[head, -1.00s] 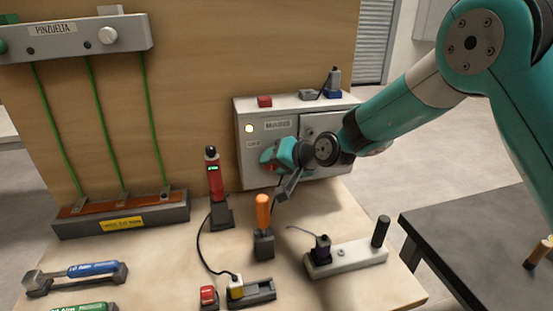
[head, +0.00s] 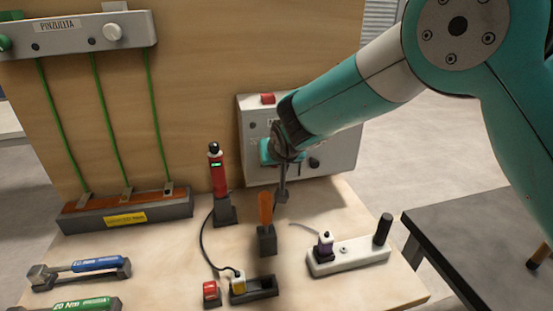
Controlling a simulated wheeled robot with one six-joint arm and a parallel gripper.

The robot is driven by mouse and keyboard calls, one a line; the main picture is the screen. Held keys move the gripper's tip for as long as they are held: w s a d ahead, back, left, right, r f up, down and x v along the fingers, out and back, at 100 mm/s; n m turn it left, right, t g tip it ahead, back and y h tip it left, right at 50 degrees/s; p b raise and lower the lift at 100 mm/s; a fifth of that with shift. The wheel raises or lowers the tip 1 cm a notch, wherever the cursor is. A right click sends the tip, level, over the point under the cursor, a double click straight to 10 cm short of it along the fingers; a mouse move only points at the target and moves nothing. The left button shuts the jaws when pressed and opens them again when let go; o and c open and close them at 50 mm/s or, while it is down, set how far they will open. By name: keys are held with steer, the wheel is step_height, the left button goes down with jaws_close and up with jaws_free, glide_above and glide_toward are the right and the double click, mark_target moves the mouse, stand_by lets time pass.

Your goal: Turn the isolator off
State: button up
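The grey box (head: 246,150) stands against the wooden board at the back of the bench. I take it to be the isolator's housing. A small lamp (head: 252,125) on its front left looks dark. A round black knob (head: 314,163) shows at its lower right. My gripper (head: 282,194) is in front of the box's lower front, with a grey finger pointing down. My arm and wrist cover the middle of the box, so the isolator's handle and any contact with it are hidden. The finger opening cannot be made out.
A red tester (head: 217,176) and an orange-handled tool (head: 265,210) stand below the box. A white block with a black post (head: 382,229) is at the right. Torque tools (head: 95,264) lie front left. A grounding bar (head: 125,214) is at left. A dark table (head: 480,245) stands at right.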

steer(key=shift+f, duration=0.1)
stand_by(0.3)
steer(key=o, duration=0.9)
steer(key=b+v, duration=0.3)
steer(key=v, duration=1.4)
steer(key=shift+s, duration=0.2)
steer(key=shift+a, duration=0.1)
steer(key=s+d+f+n+g, duration=0.1)
steer(key=s+d+g, duration=0.2)
steer(key=s, duration=0.5)
steer(key=s+d+f+n+g+y, duration=0.1)
steer(key=s+d+f+g, duration=0.1)
steer(key=s+d, duration=0.4)
steer(key=s+d+f+n+g, duration=0.1)
steer(key=s+d, duration=0.4)
steer(key=s, duration=0.5)
steer(key=f+g, duration=0.1)
steer(key=g, duration=0.1)
steer(key=shift+s+d+n+g+y, duration=0.2)
steer(key=shift+n+g+y, duration=0.1)
steer(key=shift+n, duration=0.1)
